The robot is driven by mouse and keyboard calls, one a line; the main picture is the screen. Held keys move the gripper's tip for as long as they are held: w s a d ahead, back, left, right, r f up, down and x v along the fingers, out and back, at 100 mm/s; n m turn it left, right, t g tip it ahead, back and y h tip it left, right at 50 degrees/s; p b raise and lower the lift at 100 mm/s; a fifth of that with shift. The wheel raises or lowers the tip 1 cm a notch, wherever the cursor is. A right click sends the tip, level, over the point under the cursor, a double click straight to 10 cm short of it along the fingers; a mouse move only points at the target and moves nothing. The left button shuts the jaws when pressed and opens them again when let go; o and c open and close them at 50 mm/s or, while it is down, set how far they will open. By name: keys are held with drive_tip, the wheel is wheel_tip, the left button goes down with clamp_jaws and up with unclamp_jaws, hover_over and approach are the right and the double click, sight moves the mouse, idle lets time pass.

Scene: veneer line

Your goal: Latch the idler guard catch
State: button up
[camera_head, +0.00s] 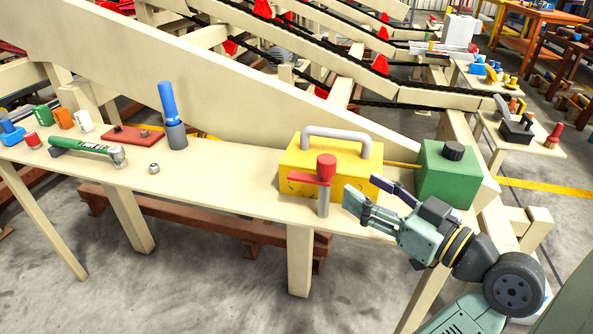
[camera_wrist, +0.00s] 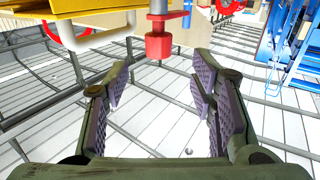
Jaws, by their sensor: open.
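The catch appears to be the red knob (camera_head: 326,166) and flat red lever (camera_head: 308,179) on a short grey post (camera_head: 323,201). The lever points left, along the front of the yellow box (camera_head: 358,183) with its grey handle (camera_head: 338,137). My gripper (camera_head: 362,191) is open and empty just right of the post, apart from it, in front of the yellow box. In the wrist view the red knob (camera_wrist: 158,46) shows ahead, beyond the open fingertips (camera_wrist: 160,77). The yellow box (camera_wrist: 88,8) is at the upper left there.
A green box (camera_head: 446,178) with a black knob stands right of the yellow box, close behind my gripper. A thin yellow rod (camera_head: 401,165) spans between them. The bench middle is clear.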

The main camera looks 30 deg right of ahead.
sight(334, 169)
drive_tip(key=w, duration=0.3)
drive_tip(key=w+p, duration=0.1)
drive_tip(key=w, duration=0.3)
drive_tip(key=w+a+p, duration=0.1)
drive_tip(key=w, duration=0.2)
drive_tip(key=shift+w, duration=0.3)
drive_tip(key=shift+c, duration=0.5)
clamp_jaws()
